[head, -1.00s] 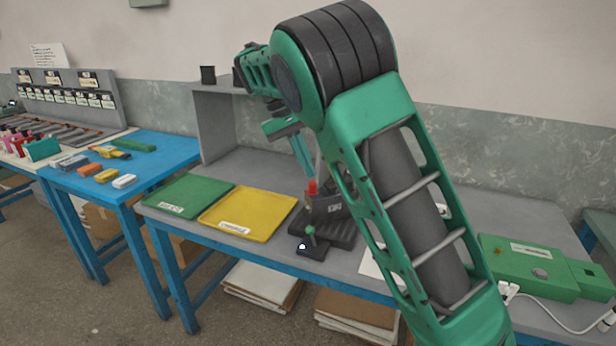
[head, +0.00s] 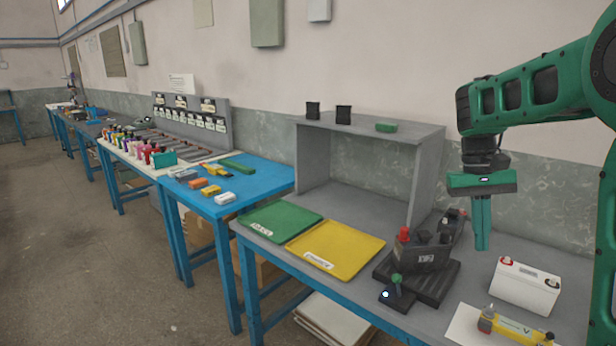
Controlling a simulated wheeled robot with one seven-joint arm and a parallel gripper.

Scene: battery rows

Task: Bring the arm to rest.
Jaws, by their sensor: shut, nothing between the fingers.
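My gripper (head: 482,240) hangs from my green arm on the right of the head view. Its two teal fingers point straight down and are together, with nothing between them. It is in the air above the grey bench (head: 470,282), in front of the wall and to the right of the grey shelf. Whether the fingertips are far above the bench is hard to tell. My arm is raised and bent, and its upper part leaves the picture at the right edge.
Below my gripper stand a dark device with red knob (head: 428,258), a white battery (head: 526,285) and a yellow tester (head: 514,325). A green tray (head: 280,219) and a yellow tray (head: 335,249) lie left. The shelf (head: 424,172) holds small items. A blue table (head: 262,178) adjoins.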

